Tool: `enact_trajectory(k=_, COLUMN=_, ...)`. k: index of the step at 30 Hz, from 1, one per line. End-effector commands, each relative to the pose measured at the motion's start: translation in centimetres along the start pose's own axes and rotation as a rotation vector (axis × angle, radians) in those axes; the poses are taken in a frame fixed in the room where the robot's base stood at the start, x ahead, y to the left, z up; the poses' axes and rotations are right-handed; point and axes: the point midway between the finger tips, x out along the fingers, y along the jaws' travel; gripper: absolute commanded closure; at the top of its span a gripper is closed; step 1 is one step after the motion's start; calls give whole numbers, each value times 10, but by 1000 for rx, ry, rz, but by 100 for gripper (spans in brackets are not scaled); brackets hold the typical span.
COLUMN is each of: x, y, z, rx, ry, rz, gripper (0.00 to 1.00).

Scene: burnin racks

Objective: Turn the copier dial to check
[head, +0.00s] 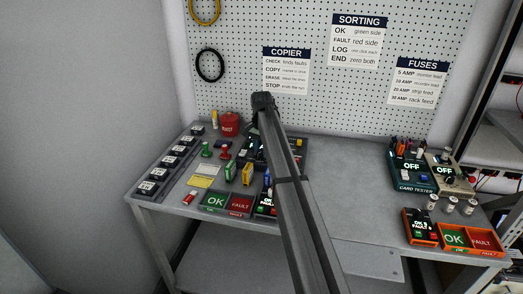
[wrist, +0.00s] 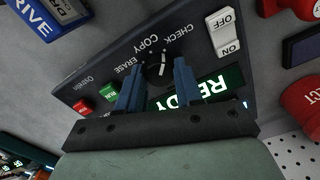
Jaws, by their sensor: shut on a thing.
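The copier (wrist: 92,70) is a dark panel, seen upside down in the wrist view. Its black dial (wrist: 154,71) has a white mark and sits among the labels ERASE, COPY and CHECK; I cannot tell surely which label the mark points at. My gripper (wrist: 158,66) has its two blue fingers on either side of the dial, shut on it. A lit green display (wrist: 215,84) reads READY, partly hidden by a finger. In the head view my arm covers much of the copier (head: 292,150), and the fingers are hidden.
The copier also carries a red button (wrist: 82,107), a green button (wrist: 107,90) and a white OFF/ON switch (wrist: 225,33). A red canister (head: 230,124) stands left of the copier. A card tester (head: 412,180) is at the right. The bench between them is mostly clear.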

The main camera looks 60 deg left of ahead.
Motion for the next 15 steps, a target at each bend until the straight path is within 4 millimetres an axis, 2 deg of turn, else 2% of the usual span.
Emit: enact_trajectory(k=15, x=-1, y=0, z=-2, rx=55, ry=3, rz=-2, gripper=95)
